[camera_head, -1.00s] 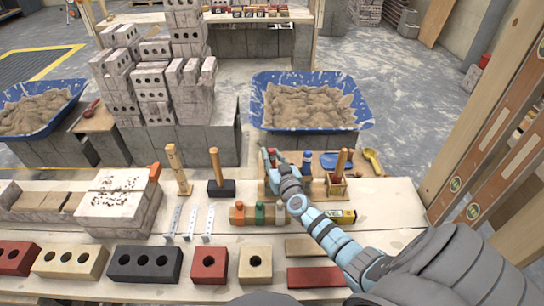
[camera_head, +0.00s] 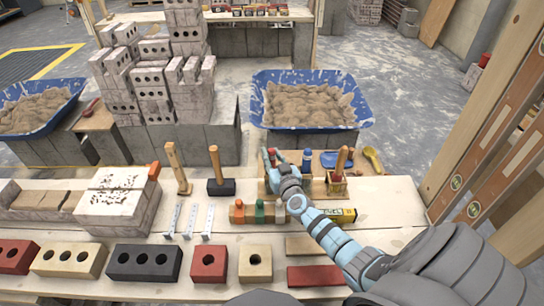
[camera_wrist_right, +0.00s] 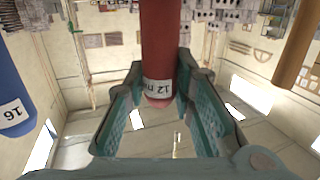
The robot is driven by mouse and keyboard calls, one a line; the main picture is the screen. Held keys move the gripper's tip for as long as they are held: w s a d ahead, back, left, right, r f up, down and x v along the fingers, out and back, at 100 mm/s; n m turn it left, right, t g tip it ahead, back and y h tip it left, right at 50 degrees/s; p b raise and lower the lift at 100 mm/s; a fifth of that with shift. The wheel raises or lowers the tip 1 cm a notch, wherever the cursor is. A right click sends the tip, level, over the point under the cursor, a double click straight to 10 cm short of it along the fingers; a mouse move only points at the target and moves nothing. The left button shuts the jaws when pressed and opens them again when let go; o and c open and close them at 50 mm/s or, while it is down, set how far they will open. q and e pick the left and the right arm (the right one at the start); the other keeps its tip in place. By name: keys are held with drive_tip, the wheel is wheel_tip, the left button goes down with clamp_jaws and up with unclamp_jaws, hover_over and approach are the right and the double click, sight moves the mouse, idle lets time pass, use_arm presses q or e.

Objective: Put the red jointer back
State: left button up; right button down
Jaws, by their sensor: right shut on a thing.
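My right gripper (camera_head: 270,158) is at the middle of the bench, at its back edge in the head view. It is shut on the red jointer (camera_head: 271,152); only a little red shows between the fingers there. In the right wrist view the jointer's red handle (camera_wrist_right: 161,45), with a white label reading 12, stands between the teal fingers (camera_wrist_right: 165,110). A blue handle (camera_wrist_right: 12,105) labelled 16 is to its left, apart from the gripper. The blue handle also shows in the head view (camera_head: 306,160). The jointer's far end is hidden. My left gripper is out of view.
A wooden-handled hammer (camera_head: 216,165) stands left of the gripper. A blue mortar tub (camera_head: 355,88) stands behind.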

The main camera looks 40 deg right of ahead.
drive_tip(key=shift+f, duration=0.1)
drive_tip(key=c, duration=1.3)
unclamp_jaws()
drive_tip(key=f+v, duration=0.1)
drive_tip(key=v, duration=1.1)
drive_tip(key=shift+r, duration=0.5)
